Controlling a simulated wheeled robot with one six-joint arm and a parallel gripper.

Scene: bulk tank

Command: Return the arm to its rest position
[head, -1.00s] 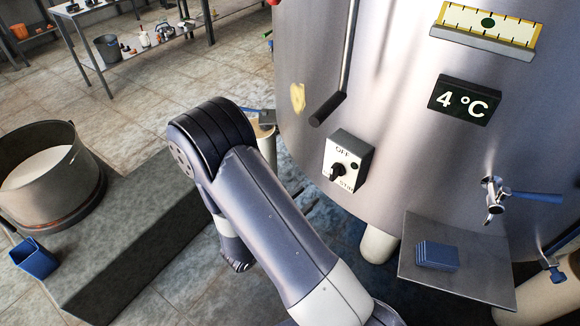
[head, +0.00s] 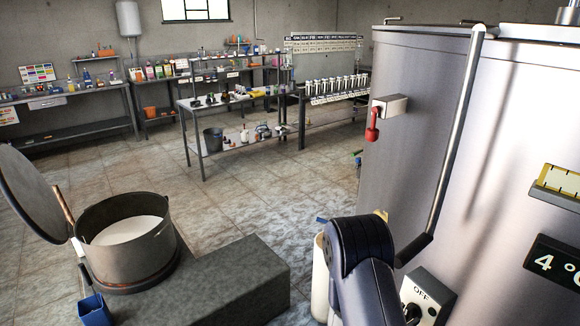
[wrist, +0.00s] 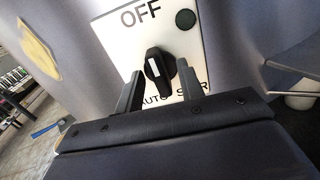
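My gripper (wrist: 161,80) is open in the wrist view, with its two dark fingers apart. Between and beyond them shows a black knob (wrist: 158,68) with a white mark, on a white switch plate (wrist: 205,45) marked OFF, AUTO and a partly covered word. Whether the fingers touch the knob cannot be told. In the head view my arm (head: 365,270) stands at the lower right, bent at a dark rounded joint, in front of the tank. The gripper itself is out of the head view. The switch plate (head: 428,292) shows there beside the arm, cut by the bottom edge.
The steel tank (head: 420,130) fills the right, with a slanted bar (head: 455,140), a red-handled fitting (head: 373,125) and a temperature display (head: 553,262). Open floor (head: 270,190) lies between.

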